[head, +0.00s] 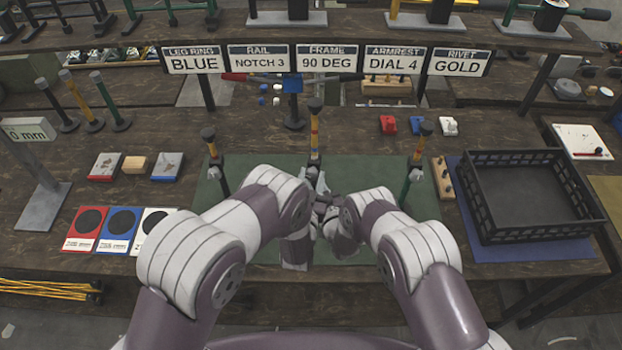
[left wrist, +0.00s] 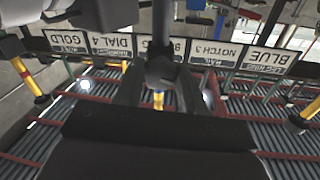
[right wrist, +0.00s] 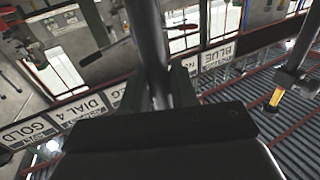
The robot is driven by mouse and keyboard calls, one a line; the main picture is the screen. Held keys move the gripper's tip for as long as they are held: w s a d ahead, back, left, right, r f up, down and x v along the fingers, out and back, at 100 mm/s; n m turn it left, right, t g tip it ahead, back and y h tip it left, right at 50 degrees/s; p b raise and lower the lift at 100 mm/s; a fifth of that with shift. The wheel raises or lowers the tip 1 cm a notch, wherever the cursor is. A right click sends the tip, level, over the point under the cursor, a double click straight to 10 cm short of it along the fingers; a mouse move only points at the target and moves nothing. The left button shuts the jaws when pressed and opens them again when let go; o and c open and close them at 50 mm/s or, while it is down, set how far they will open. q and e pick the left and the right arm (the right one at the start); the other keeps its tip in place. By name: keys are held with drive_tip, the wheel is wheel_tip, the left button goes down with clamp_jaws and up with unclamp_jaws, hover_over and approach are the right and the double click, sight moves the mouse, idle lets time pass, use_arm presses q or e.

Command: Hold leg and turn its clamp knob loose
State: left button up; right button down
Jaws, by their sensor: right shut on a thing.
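The middle leg (head: 315,130) stands upright on the green mat, with a black cap and a yellow band. My right gripper (right wrist: 158,92) is shut on the leg's dark post (right wrist: 150,45), which passes between its fingers. My left gripper (left wrist: 160,88) is open at the same leg, its fingers on either side of the dark clamp knob (left wrist: 161,70). The leg's yellow band (left wrist: 158,100) shows just beyond it. I cannot tell whether the left fingers touch the knob. In the head view my arms and hands hide the leg's lower part and the clamp.
Similar legs stand at left (head: 211,150) and right (head: 422,150) of the green mat (head: 360,175), close to my arms. A black crate (head: 560,218) stands on a blue mat at right. Coloured cards (head: 122,222) lie at left. A sign row (head: 325,60) spans the back.

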use_arm(q)
drive_tip(key=n, duration=0.4)
drive_tip(key=shift+n, duration=0.3)
drive_tip(key=o, duration=1.1)
drive_tip(key=shift+c, duration=0.2)
drive_tip(key=s+a, duration=0.1)
drive_tip(key=s, duration=1.1)
drive_tip(key=shift+a, duration=0.35)
